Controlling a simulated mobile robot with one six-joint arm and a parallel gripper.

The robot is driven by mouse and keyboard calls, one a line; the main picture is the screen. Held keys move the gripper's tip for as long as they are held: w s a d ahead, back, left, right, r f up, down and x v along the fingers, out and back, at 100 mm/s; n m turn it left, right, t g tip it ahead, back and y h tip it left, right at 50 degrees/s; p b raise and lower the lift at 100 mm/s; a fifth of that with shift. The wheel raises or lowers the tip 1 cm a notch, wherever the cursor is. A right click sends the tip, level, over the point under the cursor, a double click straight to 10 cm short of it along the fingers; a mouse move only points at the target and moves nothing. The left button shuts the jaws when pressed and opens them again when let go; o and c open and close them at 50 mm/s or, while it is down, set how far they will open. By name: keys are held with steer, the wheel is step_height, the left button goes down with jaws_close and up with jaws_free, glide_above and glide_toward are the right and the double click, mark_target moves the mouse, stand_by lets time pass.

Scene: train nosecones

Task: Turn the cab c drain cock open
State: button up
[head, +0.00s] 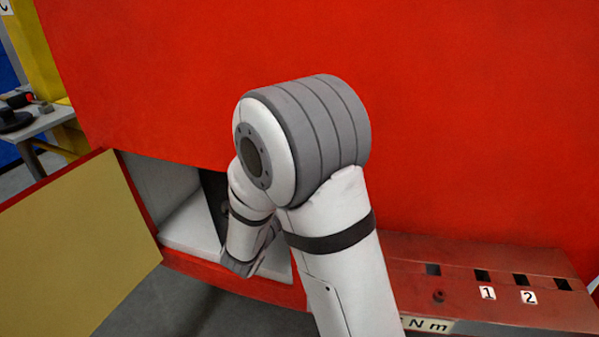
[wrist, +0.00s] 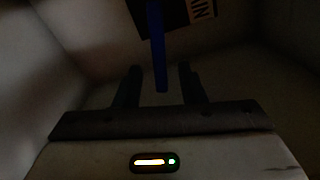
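In the wrist view, a blue bar-shaped handle (wrist: 158,50), which looks like the drain cock's lever, hangs downward in the dark compartment. My gripper (wrist: 158,76) is below it, with its two dark fingers apart. The lower end of the blue handle appears between the fingers, with a gap on each side; I cannot tell how deep it sits between them. In the head view my arm reaches into the open compartment (head: 190,222) in the red cab wall, and the gripper and handle are hidden.
A black plate with a partly cut-off label (wrist: 201,9) is behind the handle. The compartment door (head: 75,250) stands open at left. A red ledge (head: 500,262) with square slots and number tags 1 and 2 is at right. A grey table (head: 45,122) stands far left.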

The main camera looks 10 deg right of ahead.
steer(key=x, duration=0.6)
steer(key=shift+w+b, duration=0.15)
steer(key=shift+b, duration=0.15)
steer(key=shift+d, duration=0.1)
jaws_close()
